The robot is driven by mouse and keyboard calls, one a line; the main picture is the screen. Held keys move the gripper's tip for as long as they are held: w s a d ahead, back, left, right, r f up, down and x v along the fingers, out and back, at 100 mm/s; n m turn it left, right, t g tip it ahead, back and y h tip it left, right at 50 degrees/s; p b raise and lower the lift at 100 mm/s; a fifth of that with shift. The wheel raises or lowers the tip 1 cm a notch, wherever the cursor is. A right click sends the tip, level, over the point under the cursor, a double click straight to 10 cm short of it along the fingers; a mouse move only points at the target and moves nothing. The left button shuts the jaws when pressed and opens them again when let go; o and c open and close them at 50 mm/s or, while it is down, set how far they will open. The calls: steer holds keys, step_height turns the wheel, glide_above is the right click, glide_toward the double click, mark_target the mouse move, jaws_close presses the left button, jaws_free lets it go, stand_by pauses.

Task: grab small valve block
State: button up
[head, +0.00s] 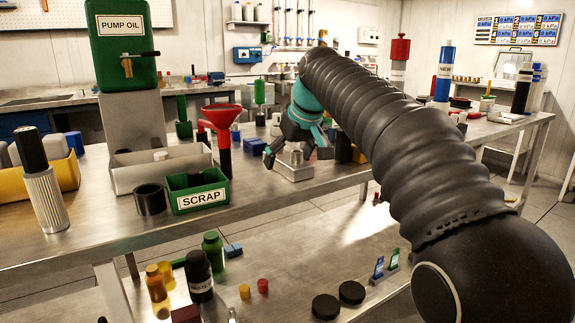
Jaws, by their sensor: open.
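A small silver metal block with a round knob on top, which looks like the small valve block (290,172), sits on the metal bench near its front edge. My gripper (296,153), teal with dark fingers, is open just above it, pointing down. One finger shows on the left of the knob and one on the right. I cannot tell whether either finger touches the block. The arm and fingers hide part of what lies behind.
A red funnel (223,118) and a green scrap bin (198,192) stand left of the block. Blue blocks (253,147) lie close behind left. A black and yellow item (345,148) stands close on the right. Bottles (199,275) and small parts fill the lower shelf.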

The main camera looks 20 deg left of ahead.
jaws_close()
steer(key=shift+r, duration=0.15)
